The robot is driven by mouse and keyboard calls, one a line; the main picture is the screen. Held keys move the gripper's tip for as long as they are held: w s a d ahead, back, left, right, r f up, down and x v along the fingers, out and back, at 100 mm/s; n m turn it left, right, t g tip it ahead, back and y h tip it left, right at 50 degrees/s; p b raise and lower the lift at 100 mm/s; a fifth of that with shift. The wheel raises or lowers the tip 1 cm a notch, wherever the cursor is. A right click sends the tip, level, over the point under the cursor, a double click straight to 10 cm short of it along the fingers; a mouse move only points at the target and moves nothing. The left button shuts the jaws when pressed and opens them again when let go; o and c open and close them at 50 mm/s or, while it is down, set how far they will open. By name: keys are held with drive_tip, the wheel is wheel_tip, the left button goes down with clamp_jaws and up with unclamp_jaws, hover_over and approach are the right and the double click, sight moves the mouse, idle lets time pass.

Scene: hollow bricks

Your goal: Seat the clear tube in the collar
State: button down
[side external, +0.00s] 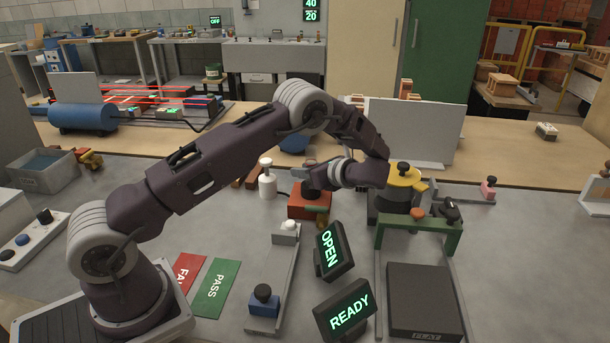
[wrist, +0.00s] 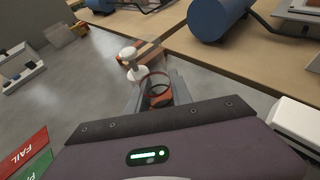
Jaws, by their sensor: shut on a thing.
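My gripper (wrist: 157,95) is shut on the clear tube (wrist: 154,82), which shows in the wrist view as a see-through ring with a dark reddish rim between the fingers. In the side view my gripper (side external: 312,182) is low over an orange-red block (side external: 309,208). The tube is hard to make out there. Orange-red also shows under the tube in the wrist view (wrist: 160,99). I take this block to be the collar's holder, but the collar's opening is hidden by the gripper. I cannot tell whether the tube's lower end is inside it or above it.
A white knobbed post (side external: 267,184) stands just left of the block, with reddish-brown bars (side external: 247,177) behind it. The OPEN sign (side external: 332,250) and READY sign (side external: 344,311) stand in front. A yellow-topped drum (side external: 402,178) and green frame (side external: 420,225) are to the right.

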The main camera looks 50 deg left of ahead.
drive_tip(key=shift+f, duration=0.5)
drive_tip(key=c, duration=1.1)
unclamp_jaws()
drive_tip(key=shift+f, duration=0.1)
drive_tip(key=shift+c, duration=0.2)
